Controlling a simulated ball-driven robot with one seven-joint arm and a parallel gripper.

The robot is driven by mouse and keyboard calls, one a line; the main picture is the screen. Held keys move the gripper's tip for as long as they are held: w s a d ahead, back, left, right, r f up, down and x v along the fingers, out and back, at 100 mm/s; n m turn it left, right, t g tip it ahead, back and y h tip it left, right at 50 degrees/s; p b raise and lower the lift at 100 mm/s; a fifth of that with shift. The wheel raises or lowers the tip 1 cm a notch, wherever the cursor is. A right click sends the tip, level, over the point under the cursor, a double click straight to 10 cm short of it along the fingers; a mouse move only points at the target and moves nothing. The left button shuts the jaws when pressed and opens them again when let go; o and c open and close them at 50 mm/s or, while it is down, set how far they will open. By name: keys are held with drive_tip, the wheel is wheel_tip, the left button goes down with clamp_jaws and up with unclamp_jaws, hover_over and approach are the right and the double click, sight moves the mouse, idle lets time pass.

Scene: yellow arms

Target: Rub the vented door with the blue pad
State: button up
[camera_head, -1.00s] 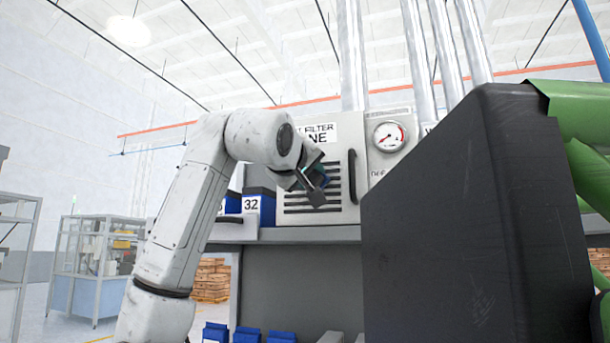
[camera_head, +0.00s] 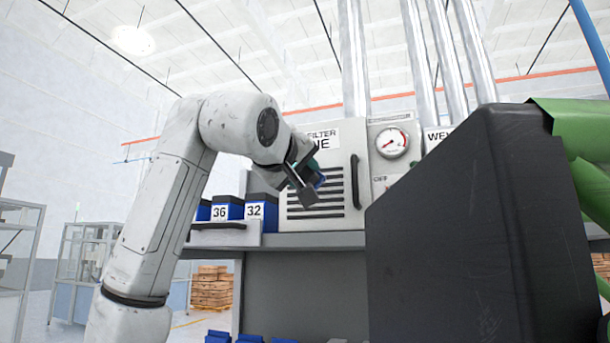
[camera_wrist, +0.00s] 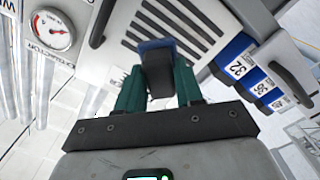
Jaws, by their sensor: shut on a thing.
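The vented door (camera_head: 322,178) is a pale panel with dark horizontal slots and a black vertical handle, partly hidden by my gripper. It also shows in the wrist view (camera_wrist: 195,22), at the top. My gripper (camera_head: 308,182) is in front of the door's left part, its green fingers (camera_wrist: 158,90) shut on the blue pad (camera_wrist: 155,44). The pad's far edge lies over the slots in the wrist view. I cannot tell whether the pad touches the door.
Blue bins marked 36 and 32 (camera_head: 255,211) stand left of the door, near a drawer handle. A gauge (camera_head: 391,143) is to its right. A grey shelf edge (camera_head: 300,240) runs below. A large dark block (camera_head: 470,225) fills the right foreground.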

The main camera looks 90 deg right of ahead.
drive_tip(key=shift+v, duration=1.45)
